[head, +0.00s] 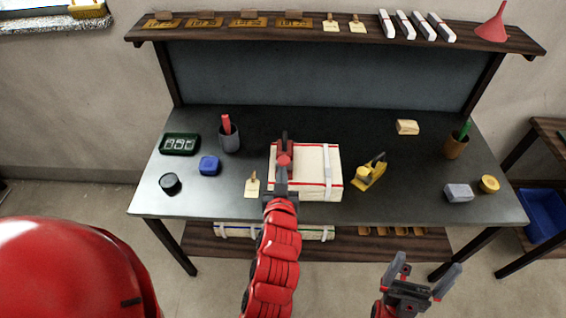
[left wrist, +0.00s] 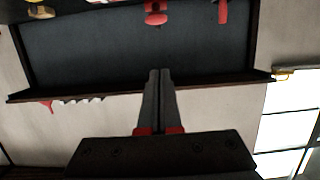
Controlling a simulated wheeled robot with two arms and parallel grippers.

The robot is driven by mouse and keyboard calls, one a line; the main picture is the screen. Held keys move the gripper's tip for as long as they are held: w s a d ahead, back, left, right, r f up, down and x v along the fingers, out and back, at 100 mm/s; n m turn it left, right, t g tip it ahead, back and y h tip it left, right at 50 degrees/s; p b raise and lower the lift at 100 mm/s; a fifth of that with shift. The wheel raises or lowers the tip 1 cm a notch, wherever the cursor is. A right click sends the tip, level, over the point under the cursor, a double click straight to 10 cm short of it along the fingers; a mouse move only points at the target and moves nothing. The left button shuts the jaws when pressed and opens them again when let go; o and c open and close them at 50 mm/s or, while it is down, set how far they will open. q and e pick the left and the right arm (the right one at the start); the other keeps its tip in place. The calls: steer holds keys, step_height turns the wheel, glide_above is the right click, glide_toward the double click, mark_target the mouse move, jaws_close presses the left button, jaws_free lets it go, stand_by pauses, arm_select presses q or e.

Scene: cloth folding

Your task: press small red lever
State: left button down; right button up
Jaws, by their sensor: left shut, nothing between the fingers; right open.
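A small red piece (head: 284,159), which looks like the red lever, shows at the left part of a white box with red edges (head: 315,187). A dark upright part rises behind it. In the left wrist view, which is upside down, a red piece (left wrist: 155,12) shows at the top edge, apart from the fingertips in the picture. My left gripper (head: 281,172) is shut and empty over the box's left side, partly hiding it. Its closed fingers (left wrist: 159,72) point toward the back panel. I cannot tell whether it touches the red piece. My right gripper (head: 424,270) is open and empty before the bench.
A shelf (head: 350,33) spans the back. The bench behind the box is clear.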

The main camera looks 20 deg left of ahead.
arm_select(q)
steer(key=shift+w, duration=0.1)
steer(key=b, duration=0.3)
glide_above(283, 162)
steer(key=s, duration=0.2)
step_height(283, 162, down, 2)
steer(key=f, duration=0.1)
steer(key=f+p, duration=0.1)
steer(key=f, duration=0.1)
steer(key=shift+w+d+f, duration=0.1)
steer(key=shift+w+d, duration=0.15)
steer(key=shift+f+p, duration=0.35)
steer(key=shift+f, duration=0.25)
